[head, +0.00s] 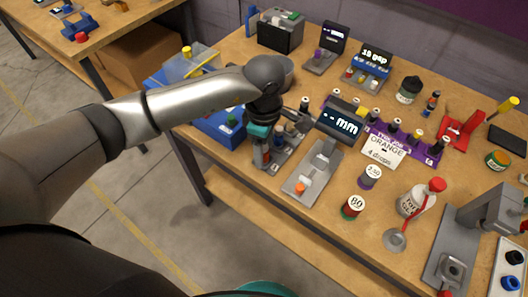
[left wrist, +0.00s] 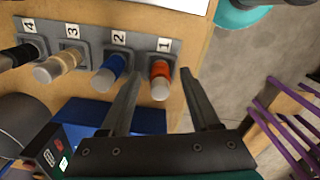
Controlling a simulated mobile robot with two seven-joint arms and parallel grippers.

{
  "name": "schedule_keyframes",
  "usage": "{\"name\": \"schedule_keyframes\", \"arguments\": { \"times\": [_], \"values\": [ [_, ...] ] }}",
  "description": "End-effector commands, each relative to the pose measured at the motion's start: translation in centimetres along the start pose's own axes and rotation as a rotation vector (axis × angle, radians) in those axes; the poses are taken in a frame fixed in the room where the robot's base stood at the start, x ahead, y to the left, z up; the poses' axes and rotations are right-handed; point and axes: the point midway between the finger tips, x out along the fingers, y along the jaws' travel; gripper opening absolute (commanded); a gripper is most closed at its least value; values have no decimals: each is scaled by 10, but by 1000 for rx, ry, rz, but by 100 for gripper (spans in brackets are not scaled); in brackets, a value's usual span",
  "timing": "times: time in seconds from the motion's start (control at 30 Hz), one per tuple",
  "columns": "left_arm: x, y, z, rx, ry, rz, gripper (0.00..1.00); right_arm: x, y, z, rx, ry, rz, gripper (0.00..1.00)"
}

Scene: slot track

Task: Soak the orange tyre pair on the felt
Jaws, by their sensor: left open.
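The orange tyre pair (left wrist: 160,80) sits in slot 1 of a grey numbered rack (left wrist: 86,40) in the left wrist view. It has a pale, cap-like end pointing toward my gripper. My left gripper (left wrist: 162,74) is open, with one finger on each side of the orange pair and a gap visible to both. A card reading "ORANGE 4 drops" (head: 384,151) stands on the table. I cannot clearly identify the felt. My right gripper is not in view.
Blue (left wrist: 110,72), tan and black pairs fill the neighbouring slots. A grey gauge (head: 312,177) with an "mm" display stands right of my gripper. A purple bottle stand (head: 436,150), a bottle marked 80 (head: 352,207) and a grey press (head: 455,235) are further right.

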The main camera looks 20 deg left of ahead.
Motion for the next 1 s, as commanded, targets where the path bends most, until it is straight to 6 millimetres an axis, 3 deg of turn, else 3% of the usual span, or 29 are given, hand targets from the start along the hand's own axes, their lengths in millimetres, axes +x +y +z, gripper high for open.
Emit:
{"name": "schedule_keyframes", "arguments": {
  "times": [0.13, 0.7, 1.0],
  "values": [
    [0, 0, 0, 0, -1, 0, 63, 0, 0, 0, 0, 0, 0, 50],
    [-1, 0, 0, 0, -1, 0, 0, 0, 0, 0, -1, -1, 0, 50],
    [-1, 0, 0, 0, -1, 0, 0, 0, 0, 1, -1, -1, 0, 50]
  ]
}}
